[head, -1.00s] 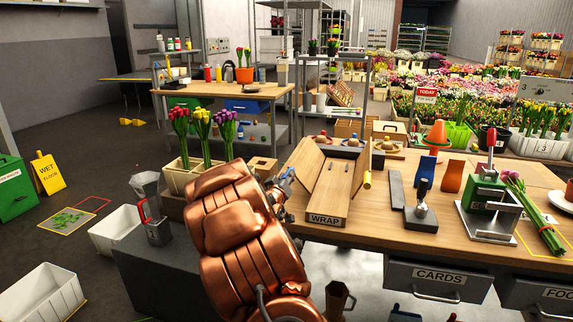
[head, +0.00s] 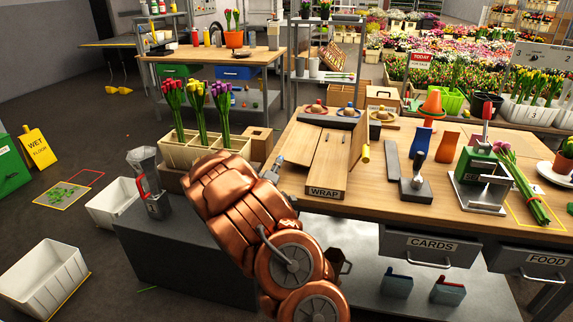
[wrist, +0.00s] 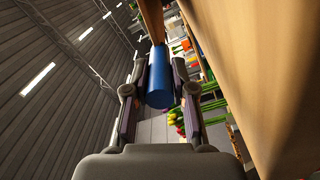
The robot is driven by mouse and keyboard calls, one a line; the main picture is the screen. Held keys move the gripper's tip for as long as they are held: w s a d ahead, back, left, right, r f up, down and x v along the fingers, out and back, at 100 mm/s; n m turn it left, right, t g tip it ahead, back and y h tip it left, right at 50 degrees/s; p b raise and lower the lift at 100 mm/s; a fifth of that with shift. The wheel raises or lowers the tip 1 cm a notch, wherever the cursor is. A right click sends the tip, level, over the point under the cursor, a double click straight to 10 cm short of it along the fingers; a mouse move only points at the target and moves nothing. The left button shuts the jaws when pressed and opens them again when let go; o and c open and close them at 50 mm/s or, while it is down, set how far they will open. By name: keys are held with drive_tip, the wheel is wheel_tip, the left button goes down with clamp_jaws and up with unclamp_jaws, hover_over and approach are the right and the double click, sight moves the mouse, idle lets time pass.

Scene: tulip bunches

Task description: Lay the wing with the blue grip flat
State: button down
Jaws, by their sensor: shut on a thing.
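The wooden wrapping stand marked WRAP (head: 325,192) sits on the bench with two hinged wings. Its left wing (head: 302,150) slants outward to the left, with its outer edge by my gripper (head: 274,168). The right wing (head: 353,150) stands steeply and carries a yellow grip (head: 366,153). In the wrist view, the blue grip (wrist: 160,78) is a cylinder between the two fingers of my gripper (wrist: 160,95), which are shut on it. In the head view the grip is mostly hidden by my gripper. I cannot tell the wing's exact angle.
A crate of tulips (head: 197,155) stands left of my gripper. Right of the stand are a dark stapler-like tool (head: 415,183), a green press (head: 478,180) and a tulip bunch (head: 524,185).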

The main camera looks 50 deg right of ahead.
drive_tip(key=shift+f, duration=0.3)
drive_tip(key=c, duration=1)
unclamp_jaws()
drive_tip(key=shift+o, duration=0.2)
drive_tip(key=v, duration=1.2)
